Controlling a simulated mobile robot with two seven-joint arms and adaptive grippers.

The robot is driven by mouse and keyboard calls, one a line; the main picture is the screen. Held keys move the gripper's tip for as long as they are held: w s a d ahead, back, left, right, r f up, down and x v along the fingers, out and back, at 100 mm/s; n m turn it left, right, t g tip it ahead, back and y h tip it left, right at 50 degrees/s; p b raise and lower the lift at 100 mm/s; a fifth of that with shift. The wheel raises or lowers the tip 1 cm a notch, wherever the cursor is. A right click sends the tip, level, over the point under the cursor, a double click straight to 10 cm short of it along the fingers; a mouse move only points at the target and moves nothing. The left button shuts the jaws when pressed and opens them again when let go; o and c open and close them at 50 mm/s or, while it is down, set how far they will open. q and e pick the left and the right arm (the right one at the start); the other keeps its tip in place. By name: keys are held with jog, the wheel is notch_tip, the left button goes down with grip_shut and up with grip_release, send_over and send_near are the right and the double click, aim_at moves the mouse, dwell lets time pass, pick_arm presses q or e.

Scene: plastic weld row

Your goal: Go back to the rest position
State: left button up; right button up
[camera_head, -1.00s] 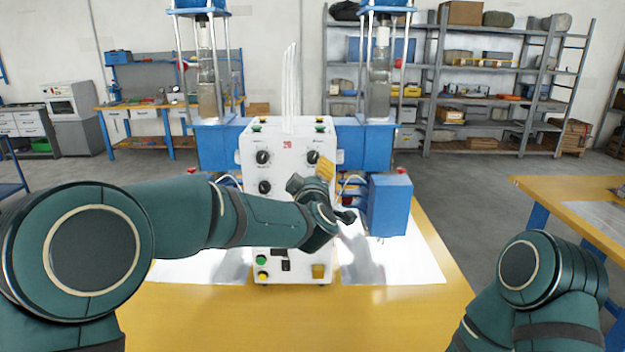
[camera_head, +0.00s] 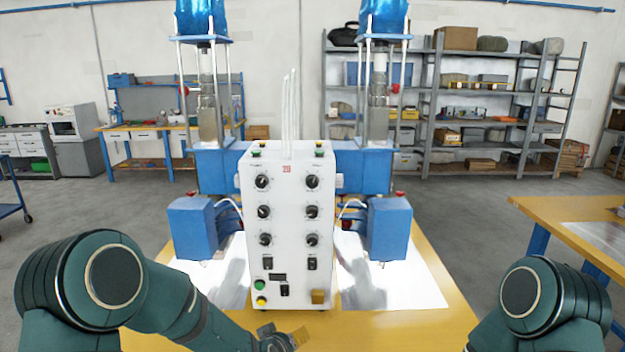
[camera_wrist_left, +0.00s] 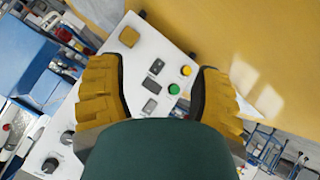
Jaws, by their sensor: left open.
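My left arm reaches in from the left and is now low in front of the white control box (camera_head: 288,225). My left gripper (camera_head: 288,340) is at the bottom edge of the head view, partly cut off, with a yellow finger pad showing. In the left wrist view the left gripper (camera_wrist_left: 158,72) has its two yellow fingers wide apart with nothing between them. The control box's panel (camera_wrist_left: 132,60) lies beyond the fingers. My right arm shows at the lower right, but its gripper is out of view.
The box stands on a yellow table (camera_head: 425,325) between two blue units (camera_head: 193,228) and (camera_head: 389,228). Blue press columns rise behind. Another yellow table (camera_head: 560,212) is at the right. The table's front right is clear.

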pick_arm(q)
jog(key=s+a+f+m+g, duration=0.1)
jog(key=s+f+g, duration=0.1)
jog(key=s+f, duration=0.3)
jog(key=s+a+f+m+g+h, duration=0.1)
jog(key=s+f+g, duration=0.2)
jog(key=s, duration=0.9)
jog(key=s+a+f+g, duration=0.1)
jog(key=s+f+g, duration=0.2)
jog(key=s+f, duration=0.3)
jog(key=shift+s+a+f+m, duration=0.4)
jog(key=shift+s, duration=0.8)
